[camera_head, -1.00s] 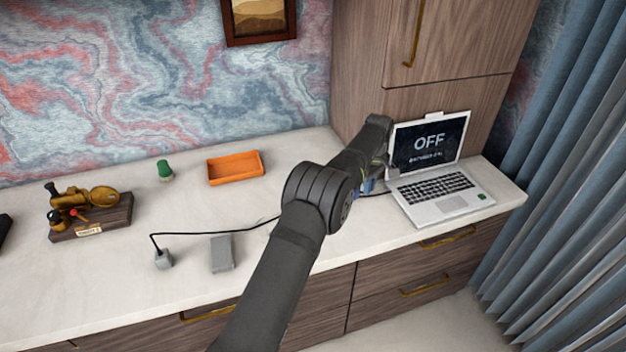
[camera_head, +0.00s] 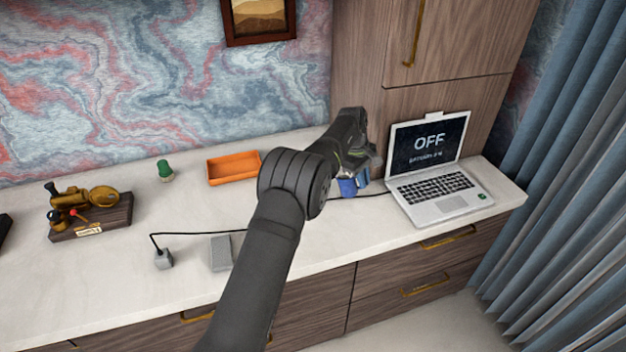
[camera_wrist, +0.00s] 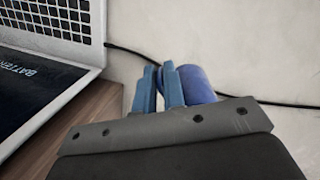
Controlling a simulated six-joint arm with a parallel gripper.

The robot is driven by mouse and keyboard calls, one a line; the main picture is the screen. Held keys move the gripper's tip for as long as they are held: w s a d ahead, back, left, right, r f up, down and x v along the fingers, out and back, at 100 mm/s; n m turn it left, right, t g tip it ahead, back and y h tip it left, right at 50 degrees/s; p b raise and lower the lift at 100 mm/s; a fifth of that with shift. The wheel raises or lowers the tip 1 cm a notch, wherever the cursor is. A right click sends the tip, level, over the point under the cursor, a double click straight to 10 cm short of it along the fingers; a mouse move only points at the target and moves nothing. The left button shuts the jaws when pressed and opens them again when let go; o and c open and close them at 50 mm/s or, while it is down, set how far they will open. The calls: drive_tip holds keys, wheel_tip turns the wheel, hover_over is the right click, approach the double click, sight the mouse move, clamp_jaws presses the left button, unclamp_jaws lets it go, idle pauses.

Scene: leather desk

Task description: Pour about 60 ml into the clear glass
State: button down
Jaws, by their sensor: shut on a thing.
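My gripper (camera_head: 357,184) is over the counter just left of the laptop, with its wrist partly hiding it. In the wrist view, its two blue fingers (camera_wrist: 159,74) stand close together, shut on part of a blue rounded object (camera_wrist: 198,84), whose body shows to the right of the fingers. What lies between the fingers is mostly hidden. The blue object also shows under the wrist in the head view (camera_head: 348,187). I cannot tell whether it touches the counter, or what it holds. I see no clear glass in either view.
An open laptop (camera_head: 437,196) stands right of my gripper. A black cable (camera_head: 200,235) runs along the counter, near a grey plug (camera_head: 163,259) and a grey block (camera_head: 221,253). An orange tray (camera_head: 233,181), a green item (camera_head: 165,170) and a brass device (camera_head: 88,198) stand left.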

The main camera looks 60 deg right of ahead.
drive_tip(key=shift+w+a+r+g+h, duration=0.2)
drive_tip(key=shift+w+r+g, duration=0.45)
drive_tip(key=shift+w+g, duration=0.1)
drive_tip(key=shift+w+a+r+g+h, duration=0.2)
drive_tip(key=shift+w+r+g, duration=0.45)
drive_tip(key=shift+w+g, duration=0.1)
drive_tip(key=shift+w, duration=0.1)
drive_tip(key=shift+w+a+r+g+h, duration=0.2)
drive_tip(key=shift+w+r+g+h, duration=0.1)
drive_tip(key=shift+w+r+g, duration=0.35)
drive_tip(key=shift+w+r+g+p, duration=0.1)
drive_tip(key=shift+w+g+p, duration=0.2)
drive_tip(key=shift+g, duration=0.05)
drive_tip(key=shift+w+a+r+g+p, duration=0.1)
drive_tip(key=shift+w+r+g+p, duration=0.1)
drive_tip(key=shift+w, duration=0.2)
drive_tip(key=shift+w+a+r+g+p, duration=0.1)
drive_tip(key=shift+w+r+g, duration=0.1)
drive_tip(key=shift+w, duration=0.2)
drive_tip(key=shift+w, duration=0.1)
drive_tip(key=shift+w+a+r+g+h+p, duration=0.2)
drive_tip(key=shift+w+r+g+h+p, duration=0.25)
drive_tip(key=shift+g, duration=0.45)
drive_tip(key=shift+w+a+r+g+p, duration=0.1)
drive_tip(key=shift+w+r+g+p, duration=0.25)
drive_tip(key=shift+g, duration=0.25)
drive_tip(key=shift+w+a+r+g+p, duration=0.1)
drive_tip(key=shift+w+r+g+p, duration=0.1)
drive_tip(key=shift+r+g, duration=0.3)
idle(0.7)
